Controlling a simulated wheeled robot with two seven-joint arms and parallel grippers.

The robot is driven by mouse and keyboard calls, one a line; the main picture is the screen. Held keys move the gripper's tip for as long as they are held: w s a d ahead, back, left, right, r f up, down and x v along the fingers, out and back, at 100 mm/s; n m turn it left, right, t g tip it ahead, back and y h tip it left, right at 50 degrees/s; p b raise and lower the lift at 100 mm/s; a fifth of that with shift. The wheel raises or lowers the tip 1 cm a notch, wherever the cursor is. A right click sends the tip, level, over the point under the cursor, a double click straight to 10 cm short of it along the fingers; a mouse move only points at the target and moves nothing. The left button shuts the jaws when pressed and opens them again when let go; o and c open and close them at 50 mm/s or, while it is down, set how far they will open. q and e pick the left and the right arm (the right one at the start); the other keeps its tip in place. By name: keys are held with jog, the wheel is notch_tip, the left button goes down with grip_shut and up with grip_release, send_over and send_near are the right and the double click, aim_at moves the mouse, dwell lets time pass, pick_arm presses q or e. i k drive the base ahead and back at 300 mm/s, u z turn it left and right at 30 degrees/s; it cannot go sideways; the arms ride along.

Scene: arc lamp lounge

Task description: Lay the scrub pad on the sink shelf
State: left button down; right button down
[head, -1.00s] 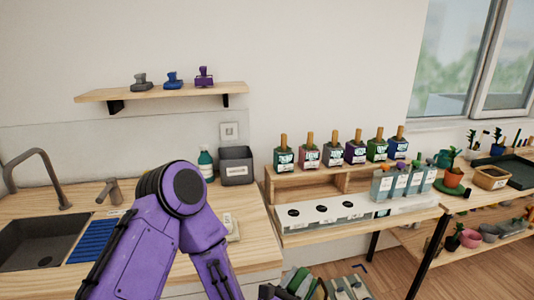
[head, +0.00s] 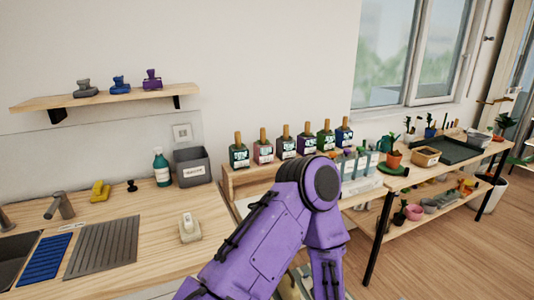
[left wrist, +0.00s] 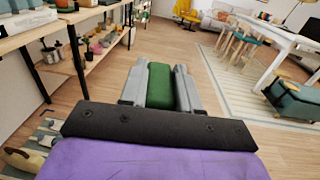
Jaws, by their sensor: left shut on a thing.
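In the left wrist view my left gripper (left wrist: 160,68) is shut on a dark green block, which looks like the scrub pad (left wrist: 159,88). The pad lies lengthwise between the two grey fingers, above the wooden floor. In the head view only my purple left arm shows, bent down in front of the bench; the gripper and pad are out of that picture. The wooden sink shelf (head: 134,97) is on the wall at upper left. A grey (head: 86,88), a blue (head: 120,83) and a purple object (head: 152,79) stand on it. My right gripper is not in view.
Below the shelf is the sink counter (head: 150,262) with a green bottle (head: 161,168), a grey bin (head: 192,167), a yellow object (head: 100,190) and a blue mat (head: 45,260). Bottles line the bench to its right.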

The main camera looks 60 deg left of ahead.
aim_at(51, 99)
jog(key=u, duration=0.05)
jog(key=k, duration=2.45)
jog(key=u, duration=0.45)
